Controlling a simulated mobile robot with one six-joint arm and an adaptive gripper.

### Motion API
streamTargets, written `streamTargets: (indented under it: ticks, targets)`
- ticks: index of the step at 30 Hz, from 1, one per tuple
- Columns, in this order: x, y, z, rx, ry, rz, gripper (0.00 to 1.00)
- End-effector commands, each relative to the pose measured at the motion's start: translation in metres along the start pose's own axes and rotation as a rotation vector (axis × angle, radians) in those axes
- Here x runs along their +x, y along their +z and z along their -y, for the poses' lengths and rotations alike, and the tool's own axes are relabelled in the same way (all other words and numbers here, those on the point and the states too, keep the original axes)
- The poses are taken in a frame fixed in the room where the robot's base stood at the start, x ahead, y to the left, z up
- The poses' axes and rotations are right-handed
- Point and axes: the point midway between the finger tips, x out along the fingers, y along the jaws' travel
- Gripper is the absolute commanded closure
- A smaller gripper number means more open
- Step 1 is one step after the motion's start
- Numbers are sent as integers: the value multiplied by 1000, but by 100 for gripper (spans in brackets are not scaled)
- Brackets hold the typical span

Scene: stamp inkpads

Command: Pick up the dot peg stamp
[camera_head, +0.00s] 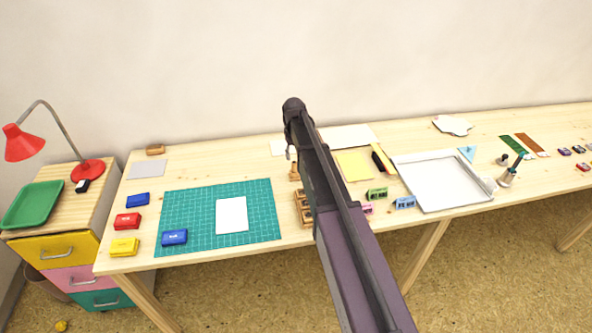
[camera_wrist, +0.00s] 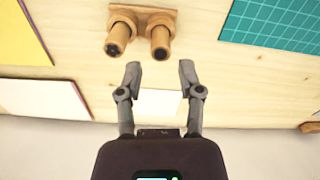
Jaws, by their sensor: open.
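In the wrist view, two wooden peg stamps stand side by side in a small wooden holder (camera_wrist: 145,14): a left peg (camera_wrist: 117,40) and a right peg (camera_wrist: 160,42). Both have dark marks on their ends; I cannot tell which bears the dot. My gripper (camera_wrist: 159,71) is open and empty, its fingertips just short of the pegs. The right peg lines up with the gap between the fingers, and the left peg is outside it. In the head view, my arm hides most of this area.
The teal cutting mat (camera_head: 190,205) carries a white card (camera_head: 232,214) and a blue inkpad (camera_head: 175,237). A wooden rack (camera_head: 303,207), yellow sheet (camera_head: 353,166), green block (camera_head: 377,193) and white tray (camera_head: 440,182) lie near my arm. Bare wood surrounds the holder.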

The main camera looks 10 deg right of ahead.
Motion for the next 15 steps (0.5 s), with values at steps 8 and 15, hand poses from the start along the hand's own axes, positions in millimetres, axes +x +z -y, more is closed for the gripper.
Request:
streamTargets:
  ticks: [8,15]
  targets:
    - [13,0,0,1,0,0,52]
    - [32,1,0,1,0,0,52]
